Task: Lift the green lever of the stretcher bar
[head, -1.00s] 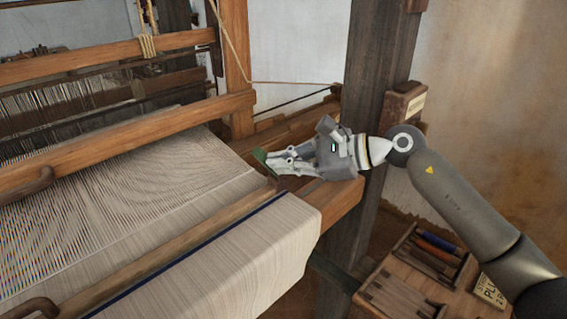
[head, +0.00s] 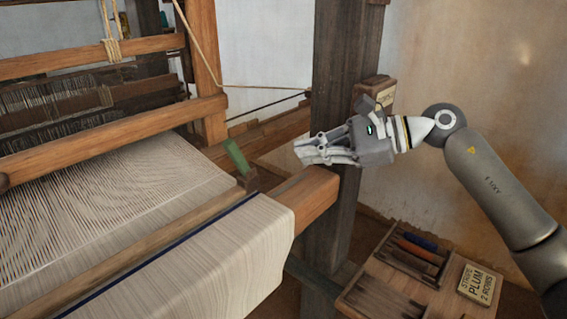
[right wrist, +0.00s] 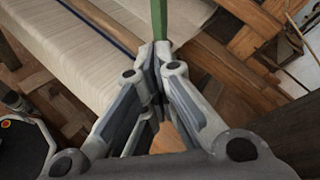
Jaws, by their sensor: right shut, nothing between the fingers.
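The green lever (head: 237,156) stands tilted up at the right end of the wooden stretcher bar (head: 165,238), which lies across the woven cloth (head: 225,250). My right gripper (head: 300,152) is shut and empty. In the head view it is to the right of the lever, with a gap between them, above the end of the wooden beam. In the right wrist view, the lever (right wrist: 159,18) shows straight beyond the shut fingertips (right wrist: 154,48), and its lower end is hidden behind them. My left gripper is not in view.
A dark upright post (head: 343,120) stands behind my right gripper. The loom's beam (head: 315,195) runs below it. A wooden tray (head: 385,300) with tools and a "PLUM" card (head: 479,283) is at the lower right. A wooden crossbar (head: 110,142) spans the warp at left.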

